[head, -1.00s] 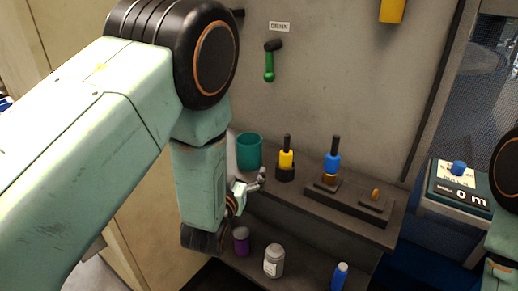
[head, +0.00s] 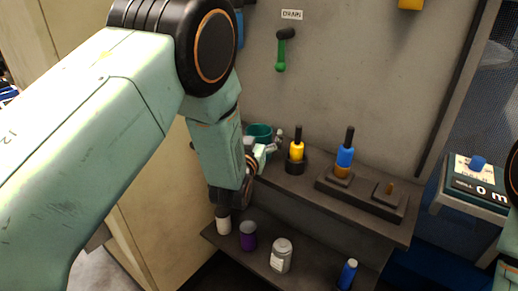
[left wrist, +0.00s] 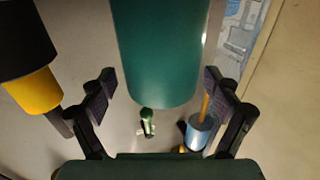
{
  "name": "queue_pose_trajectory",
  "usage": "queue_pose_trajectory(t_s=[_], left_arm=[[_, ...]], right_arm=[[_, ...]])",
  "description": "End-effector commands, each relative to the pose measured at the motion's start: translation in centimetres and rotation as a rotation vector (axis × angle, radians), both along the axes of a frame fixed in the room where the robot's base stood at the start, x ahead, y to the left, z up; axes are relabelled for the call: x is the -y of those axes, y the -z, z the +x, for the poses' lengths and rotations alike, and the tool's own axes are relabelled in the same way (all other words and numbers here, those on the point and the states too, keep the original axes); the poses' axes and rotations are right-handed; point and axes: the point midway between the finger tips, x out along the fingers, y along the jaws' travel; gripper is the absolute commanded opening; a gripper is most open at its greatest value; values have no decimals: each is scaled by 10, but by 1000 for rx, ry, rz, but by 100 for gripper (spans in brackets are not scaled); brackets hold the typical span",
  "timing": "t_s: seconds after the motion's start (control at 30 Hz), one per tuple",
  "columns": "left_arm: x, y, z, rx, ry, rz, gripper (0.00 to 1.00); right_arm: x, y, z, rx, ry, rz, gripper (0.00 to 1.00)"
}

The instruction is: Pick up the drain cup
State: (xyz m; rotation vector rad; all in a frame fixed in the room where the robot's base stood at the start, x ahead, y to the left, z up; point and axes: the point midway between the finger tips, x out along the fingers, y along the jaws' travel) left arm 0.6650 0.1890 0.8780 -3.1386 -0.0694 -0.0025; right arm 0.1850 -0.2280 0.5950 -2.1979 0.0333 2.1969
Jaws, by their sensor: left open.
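The drain cup, taken to be the teal cup (head: 260,130), stands at the left end of the upper shelf, partly hidden by my left arm and gripper. My left gripper (head: 272,146) is at the cup's near side, with its fingers open. In the left wrist view, the cup (left wrist: 155,50) hangs in from the top edge between the two spread fingers of the gripper (left wrist: 158,88). Gaps show on both sides, so neither finger appears to touch it. My right gripper is out of view.
A yellow-and-black tool (head: 297,150) stands close right of the cup. Farther right are a blue-and-black tool (head: 345,157) and a dark block (head: 362,203). Several containers, including a purple jar (head: 248,237), stand on the lower shelf. A green-handled lever (head: 281,60) is on the wall.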

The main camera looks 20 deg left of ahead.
Motion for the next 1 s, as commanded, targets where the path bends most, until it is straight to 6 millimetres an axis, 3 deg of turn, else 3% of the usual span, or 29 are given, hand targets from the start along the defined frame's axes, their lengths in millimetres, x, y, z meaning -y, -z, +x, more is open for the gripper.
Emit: queue_pose_trajectory(t_s=[0.23,0.9,1.0], left_arm=[[-1,0,3,-2,0,-1,88],[-1,0,3,-2,0,-1,32],[-1,0,3,-1,0,-1,29]], right_arm=[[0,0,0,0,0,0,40],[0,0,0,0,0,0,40],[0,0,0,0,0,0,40]])
